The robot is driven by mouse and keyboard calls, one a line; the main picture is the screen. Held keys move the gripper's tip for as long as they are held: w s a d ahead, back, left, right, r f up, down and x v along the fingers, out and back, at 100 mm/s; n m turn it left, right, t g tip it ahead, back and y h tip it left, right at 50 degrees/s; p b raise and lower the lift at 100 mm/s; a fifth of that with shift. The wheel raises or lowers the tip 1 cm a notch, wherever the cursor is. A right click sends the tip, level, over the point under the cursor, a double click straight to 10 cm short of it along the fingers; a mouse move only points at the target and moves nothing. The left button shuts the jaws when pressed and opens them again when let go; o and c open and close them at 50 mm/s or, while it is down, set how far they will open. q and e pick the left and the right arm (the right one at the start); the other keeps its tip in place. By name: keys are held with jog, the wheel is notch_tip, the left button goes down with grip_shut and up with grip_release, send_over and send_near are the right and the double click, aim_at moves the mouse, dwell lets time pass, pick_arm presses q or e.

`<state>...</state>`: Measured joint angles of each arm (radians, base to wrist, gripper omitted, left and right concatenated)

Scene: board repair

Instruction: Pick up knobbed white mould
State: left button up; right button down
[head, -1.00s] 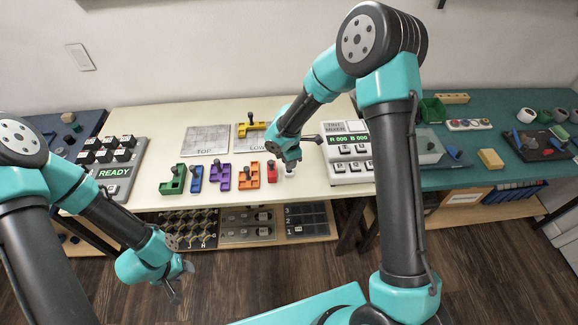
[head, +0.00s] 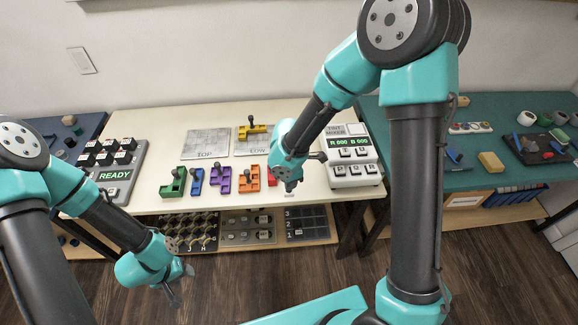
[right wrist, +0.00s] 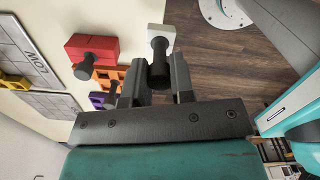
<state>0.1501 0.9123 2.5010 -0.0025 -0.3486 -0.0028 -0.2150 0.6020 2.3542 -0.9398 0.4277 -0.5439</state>
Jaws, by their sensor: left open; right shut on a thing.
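The knobbed white mould (right wrist: 160,36) is a small white block with a dark upright knob (right wrist: 159,68). My right gripper (right wrist: 157,80) is shut on that knob in the right wrist view, with a finger on each side. In the head view my right gripper (head: 291,187) is over the front edge of the cream table, and only a sliver of the white mould (head: 289,195) shows below it. I cannot tell how high the mould is. My left gripper (head: 175,296) is open and empty, low in front of the table, over the floor.
Knobbed green (head: 173,183), blue (head: 196,180), purple (head: 221,178), orange (head: 249,178) and red (right wrist: 88,48) moulds stand left of my right gripper. A yellow mould (head: 252,132) lies on the LOW plate. The tint mixer (head: 354,168) stands close on the right. A shelf (head: 304,222) with trays is below.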

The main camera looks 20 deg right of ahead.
aim_at(288, 196)
jog(key=s+a, duration=0.2)
jog(key=s, duration=0.3)
jog(key=shift+s+r, duration=0.3)
jog(key=shift+s, duration=0.05)
jog(key=shift+d, duration=0.1)
jog(key=w+d+r+m, duration=0.3)
jog(key=w+m, duration=0.5)
jog(key=m, duration=0.3)
jog(key=w+d+r+m, duration=0.3)
jog(key=w+r+m, duration=0.2)
jog(key=w+m, duration=0.4)
jog(key=shift+d+r+m, duration=0.2)
jog(key=shift+d+m, duration=0.2)
jog(key=shift+m, duration=0.8)
